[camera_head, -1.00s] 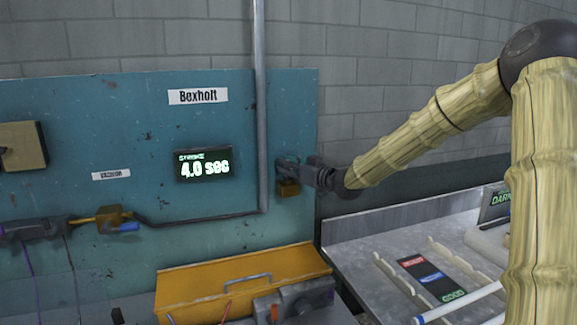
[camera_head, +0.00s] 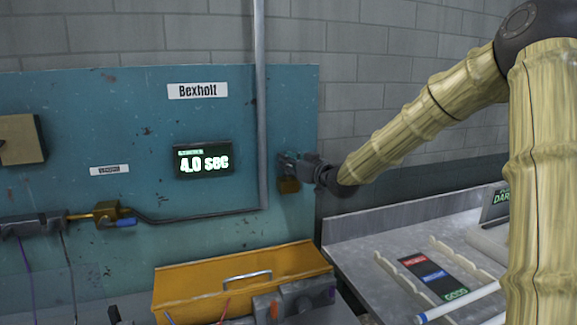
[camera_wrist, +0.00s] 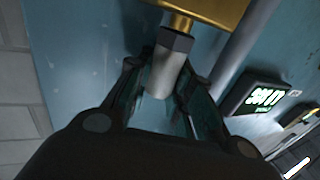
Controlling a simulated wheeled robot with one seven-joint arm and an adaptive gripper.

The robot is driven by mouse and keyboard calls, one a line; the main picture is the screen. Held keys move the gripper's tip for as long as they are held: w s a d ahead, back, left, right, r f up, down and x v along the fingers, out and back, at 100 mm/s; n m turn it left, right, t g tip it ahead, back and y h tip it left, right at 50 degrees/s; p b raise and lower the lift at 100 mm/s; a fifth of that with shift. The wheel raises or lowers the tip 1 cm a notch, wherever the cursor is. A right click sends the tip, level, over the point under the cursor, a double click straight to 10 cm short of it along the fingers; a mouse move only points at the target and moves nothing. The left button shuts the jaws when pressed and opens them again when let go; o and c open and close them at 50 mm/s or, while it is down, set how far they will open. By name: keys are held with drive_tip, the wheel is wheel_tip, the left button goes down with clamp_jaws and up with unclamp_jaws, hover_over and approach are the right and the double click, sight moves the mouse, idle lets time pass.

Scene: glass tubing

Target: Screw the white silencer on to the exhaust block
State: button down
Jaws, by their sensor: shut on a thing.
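The white silencer (camera_wrist: 159,78) shows pale grey in the wrist view, with a dark hex collar (camera_wrist: 174,41) at its upper end. The brass exhaust block (camera_wrist: 213,9) is just above it, with a short brass neck (camera_wrist: 181,22) reaching to the collar. They look in line, but I cannot tell how far any thread is engaged. My gripper (camera_wrist: 162,76) is shut on the silencer, one finger on each side. In the head view the block (camera_head: 289,186) is on the teal panel's right part, and my gripper (camera_head: 305,168) hides the silencer.
A grey vertical pipe (camera_head: 261,110) runs close left of the block. A lit display (camera_head: 204,161) reads about 4.0 sec. An orange toolbox (camera_head: 200,285) stands below. A grey bench (camera_head: 365,235) with racks is at right.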

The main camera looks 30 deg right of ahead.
drive_tip(key=shift+a+f+m+h+b, duration=0.1)
drive_tip(key=shift+f+m+h+b, duration=0.1)
drive_tip(key=shift+m+h+b, duration=1.65)
drive_tip(key=shift+h+b, duration=0.3)
drive_tip(key=shift+h, duration=0.45)
drive_tip(key=shift+r+m+g+h+b, duration=0.15)
drive_tip(key=shift+m+g+h, duration=0.25)
drive_tip(key=shift+h, duration=0.35)
drive_tip(key=shift+m+g+h+b, duration=0.2)
drive_tip(key=shift+m+h, duration=0.25)
drive_tip(key=shift+h, duration=0.3)
drive_tip(key=c, duration=1.3)
unclamp_jaws()
drive_tip(key=shift+s, duration=0.1)
drive_tip(key=shift+o, duration=0.2)
drive_tip(key=shift+n+y, duration=0.3)
drive_tip(key=shift+y, duration=0.1)
